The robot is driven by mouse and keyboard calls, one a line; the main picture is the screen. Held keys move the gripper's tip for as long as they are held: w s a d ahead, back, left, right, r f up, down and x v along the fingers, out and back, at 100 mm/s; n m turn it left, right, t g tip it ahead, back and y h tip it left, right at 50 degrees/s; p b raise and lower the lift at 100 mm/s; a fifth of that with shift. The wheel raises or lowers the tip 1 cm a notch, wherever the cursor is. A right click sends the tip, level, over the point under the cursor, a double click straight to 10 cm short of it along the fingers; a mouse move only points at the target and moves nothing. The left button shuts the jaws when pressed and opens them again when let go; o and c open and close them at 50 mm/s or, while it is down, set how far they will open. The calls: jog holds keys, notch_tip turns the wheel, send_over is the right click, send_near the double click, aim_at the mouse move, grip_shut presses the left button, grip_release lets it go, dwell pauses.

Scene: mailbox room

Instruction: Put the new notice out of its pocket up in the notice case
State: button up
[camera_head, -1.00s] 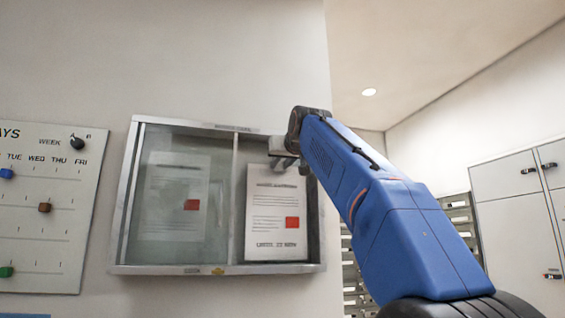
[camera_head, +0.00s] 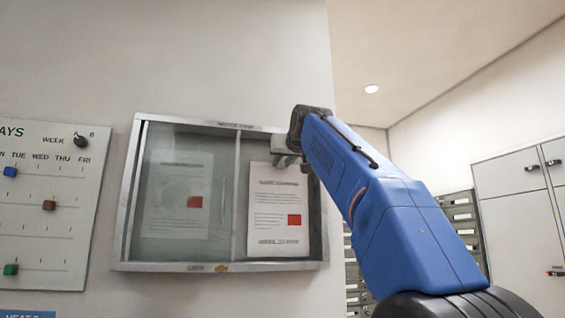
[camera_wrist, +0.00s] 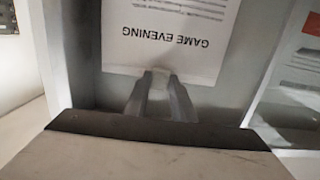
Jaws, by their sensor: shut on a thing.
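The notice case (camera_head: 240,267) hangs on the wall, metal-framed, with a glass pane over its left half and its right half open. A white notice (camera_head: 281,200) with a red square stands upright in the open half. In the wrist view it shows upside down, headed "GAME EVENING" (camera_wrist: 178,30). My gripper (camera_wrist: 162,80) is shut on the edge of this notice beside the heading. In the head view my arm largely hides the gripper at the notice's upper right. A second notice (camera_head: 170,205) with a red square is behind the glass; part of it shows in the wrist view (camera_wrist: 295,85).
The case's metal frame is close around my gripper in the wrist view. A board with weekday columns and coloured knobs (camera_head: 40,215) hangs to the left. Mail slots (camera_head: 460,215) and white cabinets (camera_head: 520,215) stand to the right. The pocket cannot be made out.

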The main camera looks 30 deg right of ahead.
jog(key=shift+w+d, duration=0.2)
jog(key=shift+w, duration=0.45)
dwell(1.0)
jog(key=o, duration=1.1)
jog(key=v, duration=1.7)
jog(key=shift+s, duration=0.2)
